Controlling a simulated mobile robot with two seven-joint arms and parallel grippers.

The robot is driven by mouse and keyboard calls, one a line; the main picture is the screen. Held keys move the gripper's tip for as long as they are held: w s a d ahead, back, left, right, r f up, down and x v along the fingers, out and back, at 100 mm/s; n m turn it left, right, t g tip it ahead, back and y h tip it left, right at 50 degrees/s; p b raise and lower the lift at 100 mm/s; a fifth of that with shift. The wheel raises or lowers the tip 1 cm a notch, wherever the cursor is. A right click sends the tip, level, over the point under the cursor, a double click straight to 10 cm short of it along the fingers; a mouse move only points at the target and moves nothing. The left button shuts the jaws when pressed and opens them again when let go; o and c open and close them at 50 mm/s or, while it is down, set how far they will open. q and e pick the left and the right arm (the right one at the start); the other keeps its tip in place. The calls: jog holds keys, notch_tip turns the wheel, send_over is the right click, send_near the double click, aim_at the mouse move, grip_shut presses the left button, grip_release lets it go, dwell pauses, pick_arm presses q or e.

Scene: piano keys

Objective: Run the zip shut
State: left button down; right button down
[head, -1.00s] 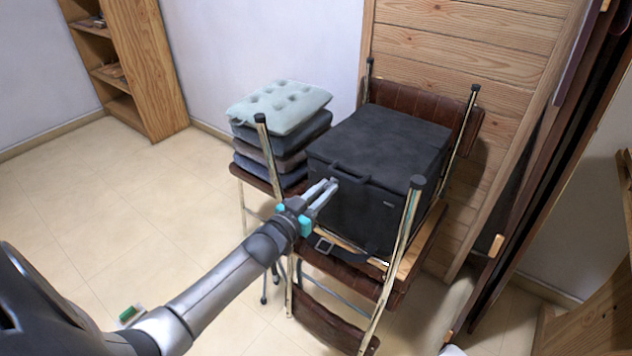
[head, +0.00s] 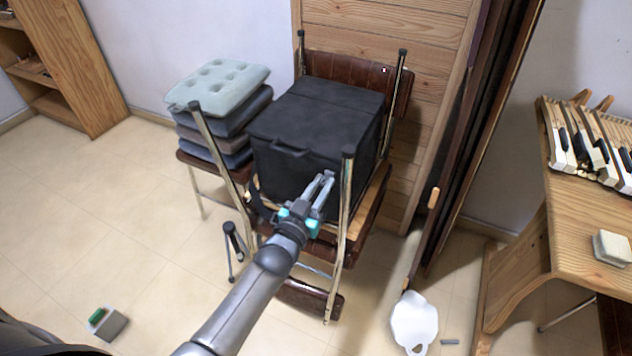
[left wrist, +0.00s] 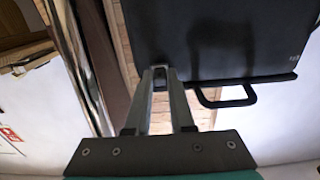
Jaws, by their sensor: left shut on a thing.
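A black box-shaped bag (head: 320,120) sits on a brown chair with metal tube legs. Its lid lies flat, and a carry handle (head: 283,148) is on its front upper edge. The handle also shows in the left wrist view (left wrist: 228,97). My left gripper (head: 326,180) is at the right part of the bag's front face. In the left wrist view its fingers (left wrist: 160,78) are shut on a small dark piece at the bag's edge, which looks like the zip pull. The zip's teeth are too small to make out. My right gripper is not in view.
A chair post (head: 341,225) stands close to the right of my left gripper. Stacked cushions (head: 222,105) are on the left. A wooden bench with piano keys (head: 585,145) is at the right. A white object (head: 414,318) lies on the floor.

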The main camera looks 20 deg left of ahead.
pick_arm(q)
jog(key=shift+d, duration=0.3)
jog(key=c, duration=0.8)
grip_release()
jog(key=shift+s+a, duration=0.1)
jog(key=shift+s, duration=0.05)
jog(key=s+p, duration=0.1)
jog(key=s, duration=0.4)
jog(key=s+p, duration=0.1)
jog(key=s, duration=0.4)
jog(key=s+a+p, duration=0.1)
jog(key=s+p, duration=0.1)
jog(key=s, duration=0.3)
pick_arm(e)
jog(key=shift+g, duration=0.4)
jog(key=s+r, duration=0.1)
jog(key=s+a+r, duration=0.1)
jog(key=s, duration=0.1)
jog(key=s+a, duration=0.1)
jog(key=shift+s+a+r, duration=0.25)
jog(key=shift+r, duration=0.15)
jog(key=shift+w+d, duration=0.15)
